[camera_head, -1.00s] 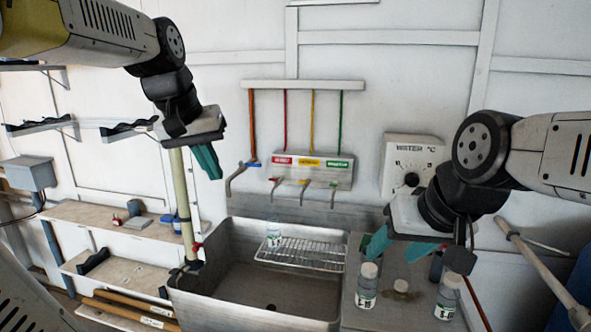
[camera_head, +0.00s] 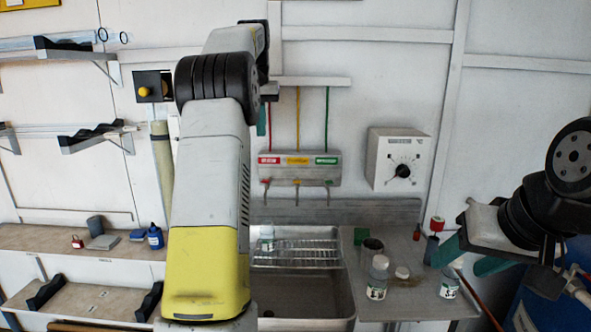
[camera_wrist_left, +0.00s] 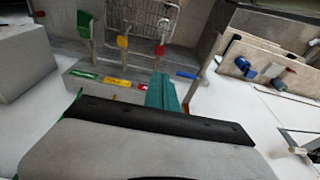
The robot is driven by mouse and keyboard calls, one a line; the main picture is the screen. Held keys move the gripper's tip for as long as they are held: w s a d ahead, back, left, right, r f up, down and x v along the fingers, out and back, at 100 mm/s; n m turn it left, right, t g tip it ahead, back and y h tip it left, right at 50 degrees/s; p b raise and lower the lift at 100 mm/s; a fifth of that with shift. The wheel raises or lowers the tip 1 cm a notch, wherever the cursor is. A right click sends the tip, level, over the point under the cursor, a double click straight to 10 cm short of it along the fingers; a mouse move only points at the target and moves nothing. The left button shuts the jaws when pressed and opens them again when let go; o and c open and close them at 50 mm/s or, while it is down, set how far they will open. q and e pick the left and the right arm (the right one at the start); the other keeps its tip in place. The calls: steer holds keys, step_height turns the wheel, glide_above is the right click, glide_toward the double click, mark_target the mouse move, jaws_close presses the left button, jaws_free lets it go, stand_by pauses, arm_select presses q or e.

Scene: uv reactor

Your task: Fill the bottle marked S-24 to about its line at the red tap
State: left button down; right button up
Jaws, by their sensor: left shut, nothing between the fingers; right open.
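A clear bottle (camera_head: 267,238) with a pale label stands on the wire rack in the sink, apparently below the red tap (camera_head: 267,186); it also shows in the left wrist view (camera_wrist_left: 164,25). Its marking is too small to read. No water stream is visible. My left gripper (camera_head: 262,119) is shut and empty, high near the taps and mostly hidden behind my arm. In the left wrist view its teal fingers (camera_wrist_left: 162,88) lie close to the red label and the red tap handle (camera_wrist_left: 160,50). My right gripper (camera_head: 468,257) is open and empty above the counter's right end.
Two capped, labelled bottles (camera_head: 377,279) (camera_head: 449,285), a dark cup (camera_head: 372,250) and a small jar (camera_head: 402,273) stand on the right counter. The yellow tap (camera_head: 297,186) and green tap (camera_head: 327,186) are beside the red one. A water dial box (camera_head: 400,158) hangs right.

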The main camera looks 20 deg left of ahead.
arm_select(q)
steer(key=shift+w+d+f, duration=0.1)
steer(key=shift+w+d, duration=0.05)
steer(key=shift+w, duration=0.3)
steer(key=shift+f, duration=0.1)
glide_toward(265, 181)
steer(key=w+f, duration=0.2)
steer(key=f, duration=0.3)
steer(key=shift+w+a, duration=0.25)
steer(key=shift+w, duration=0.15)
steer(key=shift+s+f, duration=0.1)
steer(key=shift+f, duration=0.55)
steer(key=shift+f, duration=0.1)
